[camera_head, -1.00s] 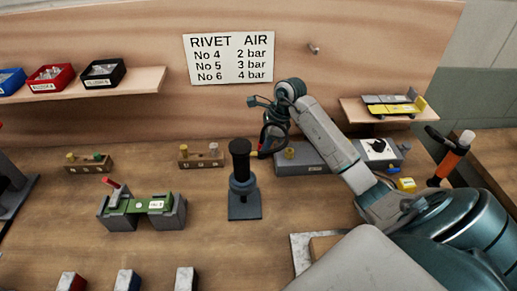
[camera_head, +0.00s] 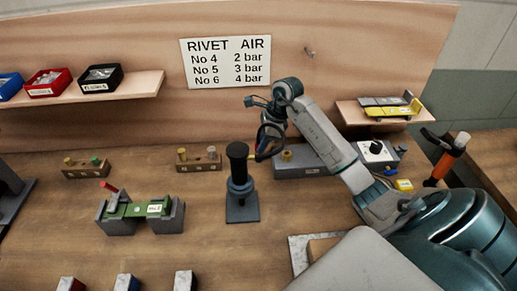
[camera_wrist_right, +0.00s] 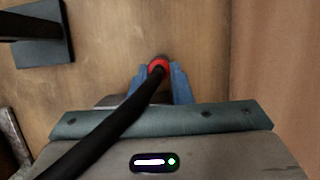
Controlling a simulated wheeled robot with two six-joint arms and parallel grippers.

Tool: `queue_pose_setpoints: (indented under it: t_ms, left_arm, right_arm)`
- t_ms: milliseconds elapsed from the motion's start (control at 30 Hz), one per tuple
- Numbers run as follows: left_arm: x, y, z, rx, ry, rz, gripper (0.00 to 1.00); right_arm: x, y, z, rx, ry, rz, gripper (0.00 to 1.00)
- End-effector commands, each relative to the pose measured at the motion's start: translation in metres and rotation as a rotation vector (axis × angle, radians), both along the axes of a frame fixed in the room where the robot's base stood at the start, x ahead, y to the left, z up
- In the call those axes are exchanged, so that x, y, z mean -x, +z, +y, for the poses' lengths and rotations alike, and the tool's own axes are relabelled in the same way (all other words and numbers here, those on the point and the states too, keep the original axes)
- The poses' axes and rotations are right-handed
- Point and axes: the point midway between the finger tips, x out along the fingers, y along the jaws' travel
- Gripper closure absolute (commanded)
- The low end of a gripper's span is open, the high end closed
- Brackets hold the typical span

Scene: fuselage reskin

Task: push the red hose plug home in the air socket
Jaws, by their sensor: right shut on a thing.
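My right gripper (camera_wrist_right: 161,84) is shut on the red hose plug (camera_wrist_right: 158,67) in the right wrist view. A black hose (camera_wrist_right: 112,123) runs from the plug down to the left across that view. In the head view the right gripper (camera_head: 263,148) hangs in front of the back board, beside the black upright tool, and the plug is mostly hidden there. A brass fitting (camera_head: 286,156) on a grey block just right of the gripper may be the air socket. The plug looks apart from it. My left gripper is not in view.
The black upright tool (camera_head: 239,182) stands on a square base close left of the gripper. The grey block (camera_head: 312,170) lies along the back, with a dial box (camera_head: 376,154) to its right. A green clamped fixture (camera_head: 140,209) stands at left. Bare bench lies between.

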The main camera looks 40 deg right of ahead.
Motion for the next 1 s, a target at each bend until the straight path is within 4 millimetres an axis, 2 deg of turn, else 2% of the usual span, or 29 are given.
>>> queue_pose_setpoints:
  t_ms: [667,1000]
  left_arm:
    - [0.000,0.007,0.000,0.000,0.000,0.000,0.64]
    - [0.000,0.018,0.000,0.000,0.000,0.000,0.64]
  right_arm:
    - [0.000,0.016,0.000,0.001,0.000,-0.001,1.00]
    - [0.000,0.041,0.000,0.001,0.000,-0.001,1.00]
